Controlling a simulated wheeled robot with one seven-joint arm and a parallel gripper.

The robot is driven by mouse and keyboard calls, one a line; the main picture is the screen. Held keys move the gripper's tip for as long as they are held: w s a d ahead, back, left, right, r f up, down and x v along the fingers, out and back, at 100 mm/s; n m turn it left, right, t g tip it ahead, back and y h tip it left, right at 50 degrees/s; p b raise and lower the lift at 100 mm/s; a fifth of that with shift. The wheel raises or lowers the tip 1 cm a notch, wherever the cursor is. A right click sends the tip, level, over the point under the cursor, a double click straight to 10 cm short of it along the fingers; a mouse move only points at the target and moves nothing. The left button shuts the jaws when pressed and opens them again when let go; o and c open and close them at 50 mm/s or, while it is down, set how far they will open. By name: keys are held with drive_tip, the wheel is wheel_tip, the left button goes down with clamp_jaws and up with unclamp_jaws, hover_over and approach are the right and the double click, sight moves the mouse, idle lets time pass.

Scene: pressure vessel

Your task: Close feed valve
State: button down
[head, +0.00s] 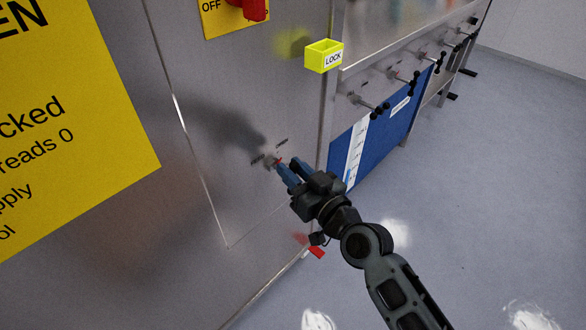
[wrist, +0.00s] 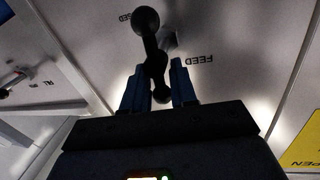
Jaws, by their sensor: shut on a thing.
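The feed valve handle (wrist: 150,45) is a dark bar with ball ends on a metal panel, with "FEED" printed beside it in the wrist view. My gripper (wrist: 158,85) has its two blue fingers on either side of the handle's lower part, shut on it. In the head view my gripper (head: 283,172) is at the panel, and its fingers and hand hide most of the handle. The valve's small grey mount (head: 270,160) shows just beyond the fingertips.
A yellow LOCK box (head: 324,56) sticks out above right of my gripper. Several black-handled valves (head: 375,106) line the bench to the right, above a blue panel (head: 372,140). A red item (head: 316,252) is low by the panel's bottom edge. The floor at right is clear.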

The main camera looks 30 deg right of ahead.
drive_tip(key=m, duration=0.1)
drive_tip(key=m+p, duration=0.1)
drive_tip(key=m, duration=0.1)
drive_tip(key=shift+w+d+g, duration=0.1)
drive_tip(key=shift+d+g, duration=0.2)
drive_tip(key=shift+d, duration=0.05)
drive_tip(key=m+p, duration=0.1)
drive_tip(key=m, duration=0.2)
drive_tip(key=d+f+m+g+y+p, duration=0.1)
drive_tip(key=m, duration=0.3)
drive_tip(key=f+m+y+p, duration=0.1)
drive_tip(key=m, duration=0.3)
drive_tip(key=shift+w+d+g, duration=0.15)
drive_tip(key=shift+d+g, duration=0.05)
drive_tip(key=shift+g, duration=0.2)
drive_tip(key=shift+f+m+y, duration=0.1)
drive_tip(key=shift+m+y, duration=0.2)
drive_tip(key=c, duration=1.2)
unclamp_jaws()
drive_tip(key=shift+v, duration=3.9)
